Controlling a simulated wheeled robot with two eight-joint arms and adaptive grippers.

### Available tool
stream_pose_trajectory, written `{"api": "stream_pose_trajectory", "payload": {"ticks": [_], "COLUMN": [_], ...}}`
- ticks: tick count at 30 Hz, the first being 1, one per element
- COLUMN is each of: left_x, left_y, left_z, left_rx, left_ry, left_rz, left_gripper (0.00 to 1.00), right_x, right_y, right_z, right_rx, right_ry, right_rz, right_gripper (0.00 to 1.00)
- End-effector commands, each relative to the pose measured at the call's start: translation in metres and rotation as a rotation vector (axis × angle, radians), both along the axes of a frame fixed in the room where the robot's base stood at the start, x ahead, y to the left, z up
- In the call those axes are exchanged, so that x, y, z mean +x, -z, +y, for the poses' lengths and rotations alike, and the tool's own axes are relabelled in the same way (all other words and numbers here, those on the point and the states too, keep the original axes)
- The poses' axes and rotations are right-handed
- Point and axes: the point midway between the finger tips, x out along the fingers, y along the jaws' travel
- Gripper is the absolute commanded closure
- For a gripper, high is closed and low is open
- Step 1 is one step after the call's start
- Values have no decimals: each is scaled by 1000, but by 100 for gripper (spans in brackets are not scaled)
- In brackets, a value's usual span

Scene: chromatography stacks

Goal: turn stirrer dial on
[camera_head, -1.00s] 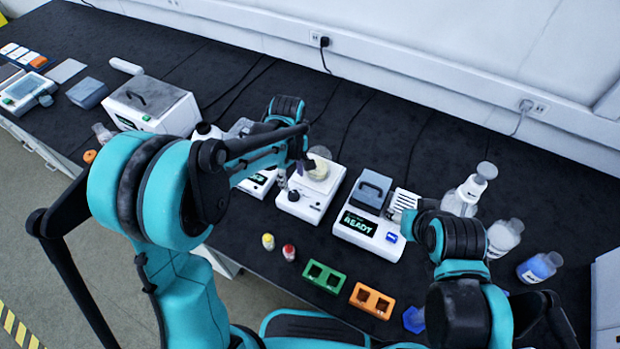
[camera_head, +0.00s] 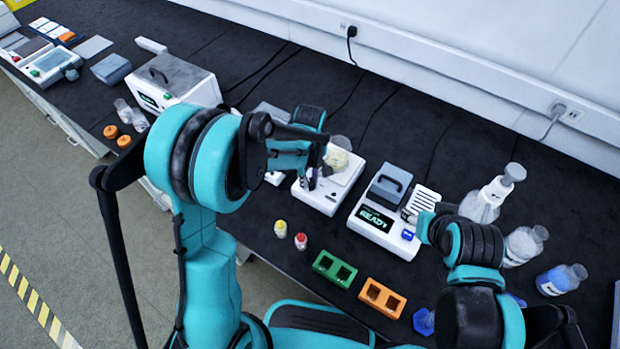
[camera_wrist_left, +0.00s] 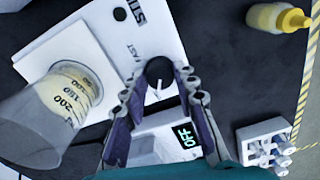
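My left gripper (camera_wrist_left: 160,70) is over the stirrer, one finger on each side of the dial. Its fingertips look slightly apart from the dial; contact is not clear. In the head view the left gripper (camera_head: 318,172) partly hides the dial. My right gripper (camera_head: 418,212) is by the READY device; its fingers are mostly hidden.
The white READY device (camera_head: 373,220) stands right of the stirrer. Yellow-capped (camera_head: 280,228) and red-capped vials (camera_head: 300,241), a green rack (camera_head: 334,268) and an orange rack (camera_head: 382,297) stand in front.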

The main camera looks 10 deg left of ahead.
Motion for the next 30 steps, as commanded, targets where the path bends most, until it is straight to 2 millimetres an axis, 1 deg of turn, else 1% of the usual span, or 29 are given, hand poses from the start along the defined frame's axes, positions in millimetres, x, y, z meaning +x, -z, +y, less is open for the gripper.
{"api": "stream_pose_trajectory", "payload": {"ticks": [8,14,20,30], "left_x": [0,0,0,0], "left_y": [0,0,0,0], "left_z": [0,0,0,0], "left_rx": [0,0,0,0], "left_ry": [6,59,184,498], "left_rz": [0,0,0,0], "left_gripper": [100,100,100,100], "right_x": [0,0,0,0], "right_y": [0,1,2,5], "right_z": [0,0,0,0], "right_rx": [0,0,0,0], "right_ry": [0,0,0,0], "right_rz": [0,0,0,0], "right_gripper": [50,50,50,50]}}
